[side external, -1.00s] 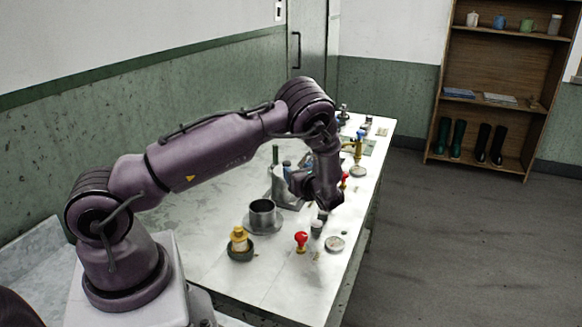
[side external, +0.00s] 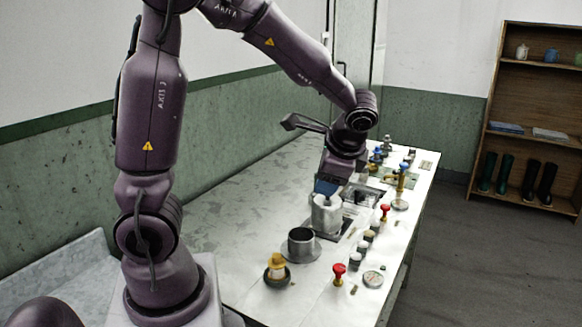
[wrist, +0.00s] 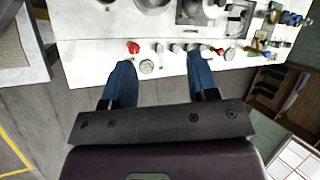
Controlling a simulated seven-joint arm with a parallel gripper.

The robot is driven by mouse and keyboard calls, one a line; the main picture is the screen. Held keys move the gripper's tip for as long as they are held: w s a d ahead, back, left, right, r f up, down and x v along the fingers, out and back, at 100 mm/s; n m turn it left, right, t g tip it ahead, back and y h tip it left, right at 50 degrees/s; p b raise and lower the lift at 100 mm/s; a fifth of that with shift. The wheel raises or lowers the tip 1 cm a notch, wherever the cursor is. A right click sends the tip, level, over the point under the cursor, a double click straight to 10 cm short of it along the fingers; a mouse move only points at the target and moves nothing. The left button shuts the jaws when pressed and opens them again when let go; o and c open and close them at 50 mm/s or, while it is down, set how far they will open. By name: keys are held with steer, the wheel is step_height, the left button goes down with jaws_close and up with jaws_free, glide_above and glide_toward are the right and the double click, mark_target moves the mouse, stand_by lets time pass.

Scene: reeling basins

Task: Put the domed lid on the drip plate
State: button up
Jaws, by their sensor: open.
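My gripper (side external: 325,188) has blue fingers and is empty. In the side view it overlaps the top of a pale grey canister (side external: 327,216); I cannot tell the gap. In the wrist view the fingers of my gripper (wrist: 161,75) are wide apart, with the table's front edge beyond them. I cannot clearly tell which thing is the domed lid. A small round pale disc (side external: 373,279) lies near the front edge and shows in the wrist view (wrist: 146,66). I cannot tell which piece is the drip plate; one grey round plate (side external: 290,257) lies under a dark open pot (side external: 301,242).
A yellow-topped bottle (side external: 277,264) stands in a dark dish. A red-knobbed piece (side external: 339,273) and several small jars (side external: 364,248) line the front edge. A brass-coloured stand (side external: 401,184) is farther back. The table's left part is clear.

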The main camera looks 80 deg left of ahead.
steer(key=s+d+r+n+t+h, duration=0.5)
steer(key=s+d+r, duration=0.3)
steer(key=s+d, duration=0.2)
steer(key=shift+s+d+t+h, duration=0.4)
steer(key=shift+d+t+h, duration=0.25)
steer(key=shift+d, duration=0.45)
